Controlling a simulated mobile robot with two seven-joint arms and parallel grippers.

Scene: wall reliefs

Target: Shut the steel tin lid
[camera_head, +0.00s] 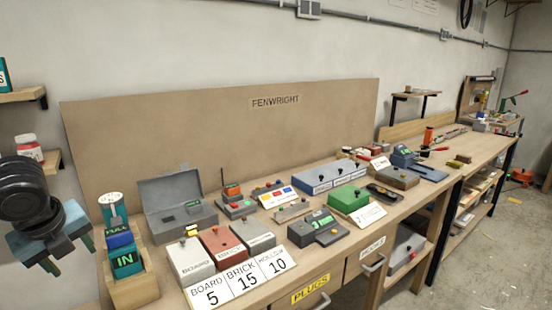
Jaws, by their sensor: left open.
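The steel tin (184,224) is a grey box at the back left of the bench. Its lid (170,190) stands raised at the back, near the tan board, so the tin is open. Something dark with a small green mark shows at the tin; I cannot tell what it is. My left gripper (66,252) hangs at the left edge of the view, open and empty. It is left of the tin and apart from it, with a wooden holder between them. My right gripper is not in view.
The wooden holder (134,292) with teal and blue blocks stands left of the tin. Several devices and a green box (348,199) crowd the right.

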